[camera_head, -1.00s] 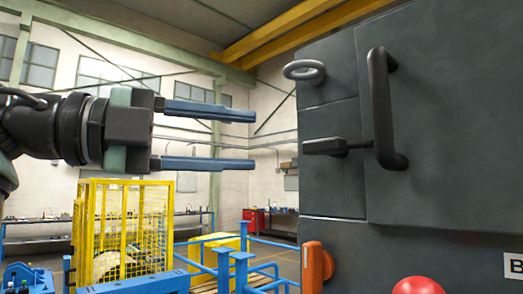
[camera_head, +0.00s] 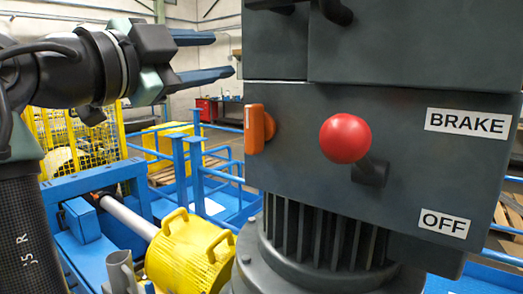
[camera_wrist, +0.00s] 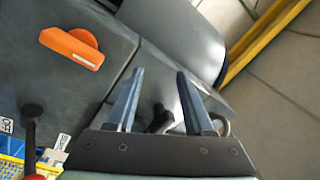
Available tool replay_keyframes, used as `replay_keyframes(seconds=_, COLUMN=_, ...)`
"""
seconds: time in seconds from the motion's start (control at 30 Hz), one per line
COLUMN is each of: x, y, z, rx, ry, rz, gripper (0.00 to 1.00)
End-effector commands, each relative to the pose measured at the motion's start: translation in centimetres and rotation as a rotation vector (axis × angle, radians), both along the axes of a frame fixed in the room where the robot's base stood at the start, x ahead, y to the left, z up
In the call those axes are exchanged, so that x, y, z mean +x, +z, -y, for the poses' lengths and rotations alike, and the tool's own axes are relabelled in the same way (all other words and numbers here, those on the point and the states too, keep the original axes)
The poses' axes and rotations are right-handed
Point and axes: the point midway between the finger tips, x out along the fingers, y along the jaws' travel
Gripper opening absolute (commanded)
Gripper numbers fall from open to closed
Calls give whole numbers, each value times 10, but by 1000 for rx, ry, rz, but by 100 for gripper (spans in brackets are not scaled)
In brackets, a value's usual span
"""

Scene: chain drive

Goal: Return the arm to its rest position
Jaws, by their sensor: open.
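My gripper (camera_head: 215,57) is at the upper left of the head view, with two blue fingers apart and nothing between them. It points right, toward the dark grey machine housing (camera_head: 290,115), and a gap shows between the fingertips and the housing. The wrist view shows the same open fingers (camera_wrist: 160,92) with the grey housing beyond them. A dark handle (camera_wrist: 160,118) shows between the fingers in that view; I cannot tell its distance.
The housing bears an orange handle (camera_head: 256,129), a red-knobbed lever (camera_head: 346,138) and BRAKE (camera_head: 468,122) and OFF (camera_head: 445,223) labels. Below are a yellow guard (camera_head: 188,252) and blue railings (camera_head: 197,165). A yellow mesh cage (camera_head: 80,140) stands behind my arm.

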Motion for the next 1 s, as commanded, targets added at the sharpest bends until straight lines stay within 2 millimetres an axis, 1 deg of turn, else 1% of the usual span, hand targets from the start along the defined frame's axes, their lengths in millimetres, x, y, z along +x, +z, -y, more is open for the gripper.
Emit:
replay_keyframes(seconds=0.03, x=5, y=-12, z=11, rx=-90, ry=53, rz=-15, gripper=52)
replay_keyframes(seconds=0.13, x=1, y=-21, z=24, rx=-288, ry=149, rz=-5, gripper=52)
replay_keyframes(seconds=0.17, x=-3, y=-23, z=29, rx=-348, ry=171, rz=7, gripper=52)
replay_keyframes(seconds=0.23, x=-19, y=-24, z=39, rx=-489, ry=202, rz=48, gripper=52)
replay_keyframes(seconds=0.27, x=-28, y=-24, z=43, rx=-549, ry=208, rz=70, gripper=52)
replay_keyframes(seconds=0.37, x=-66, y=-20, z=57, rx=-735, ry=196, rz=156, gripper=52)
replay_keyframes(seconds=0.4, x=-82, y=-18, z=61, rx=-798, ry=180, rz=191, gripper=52)
replay_keyframes(seconds=0.5, x=-122, y=-13, z=69, rx=-928, ry=127, rz=268, gripper=52)
replay_keyframes(seconds=0.6, x=-152, y=-8, z=74, rx=-1009, ry=78, rz=322, gripper=52)
replay_keyframes(seconds=0.63, x=-158, y=-7, z=74, rx=-1025, ry=68, rz=333, gripper=52)
replay_keyframes(seconds=0.73, x=-170, y=-5, z=75, rx=-1056, ry=45, rz=355, gripper=52)
replay_keyframes(seconds=1.0, x=-170, y=-5, z=75, rx=-1056, ry=45, rz=355, gripper=52)
